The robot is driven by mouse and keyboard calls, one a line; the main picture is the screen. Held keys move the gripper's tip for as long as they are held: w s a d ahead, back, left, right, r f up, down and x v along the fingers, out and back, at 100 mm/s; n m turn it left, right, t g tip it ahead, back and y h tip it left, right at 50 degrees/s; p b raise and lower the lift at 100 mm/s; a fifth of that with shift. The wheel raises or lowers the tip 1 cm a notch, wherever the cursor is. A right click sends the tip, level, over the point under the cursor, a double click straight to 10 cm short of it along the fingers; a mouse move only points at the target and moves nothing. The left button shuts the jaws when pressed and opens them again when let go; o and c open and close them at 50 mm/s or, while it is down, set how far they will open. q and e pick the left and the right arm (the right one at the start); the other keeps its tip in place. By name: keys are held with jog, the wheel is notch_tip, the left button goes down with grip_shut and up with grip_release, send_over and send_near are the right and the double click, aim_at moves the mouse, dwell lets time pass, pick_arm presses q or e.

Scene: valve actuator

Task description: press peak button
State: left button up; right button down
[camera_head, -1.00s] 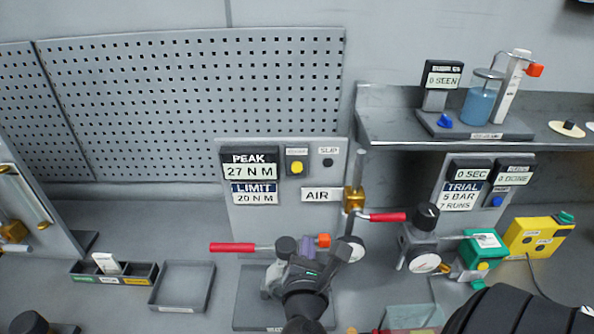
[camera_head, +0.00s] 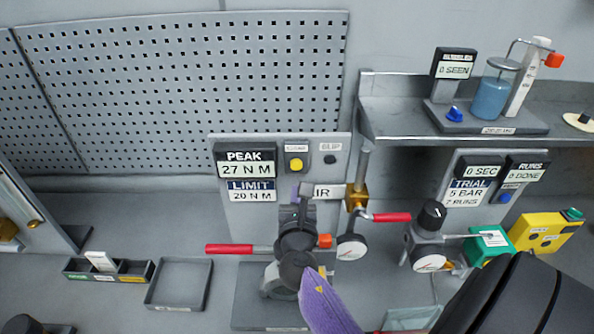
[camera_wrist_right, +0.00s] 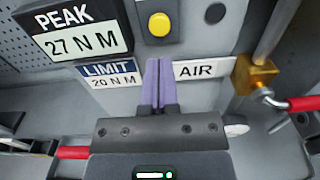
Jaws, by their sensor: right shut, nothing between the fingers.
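The yellow button (camera_head: 295,164) sits in a dark square housing on the upright grey panel, just right of the PEAK display (camera_head: 246,163), which reads 27 N M. The small label above the button is too blurred to read. My right gripper (camera_head: 297,192) is in front of the panel, below the button and apart from it. Its purple fingers are shut together and empty. In the right wrist view the fingers (camera_wrist_right: 158,84) point up toward the yellow button (camera_wrist_right: 159,25), with a gap between. My left gripper does not show.
A LIMIT plate (camera_head: 251,190) reads 20 N M. The AIR label (camera_head: 329,191) is partly covered by my gripper in the head view. A brass fitting (camera_head: 357,197), red handle (camera_head: 390,217) and gauge (camera_head: 351,247) stand right of it. A dark knob (camera_head: 330,159) is right of the button.

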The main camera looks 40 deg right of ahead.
aim_at(297, 165)
jog(key=x, duration=0.6)
jog(key=shift+w+d+b, duration=0.2)
jog(key=shift+b, duration=0.1)
jog(key=shift+w, duration=0.1)
jog(key=shift+w+d, duration=0.25)
jog(key=shift+d, duration=0.05)
jog(key=shift+w+d+r, duration=0.15)
jog(key=shift+r, duration=0.1)
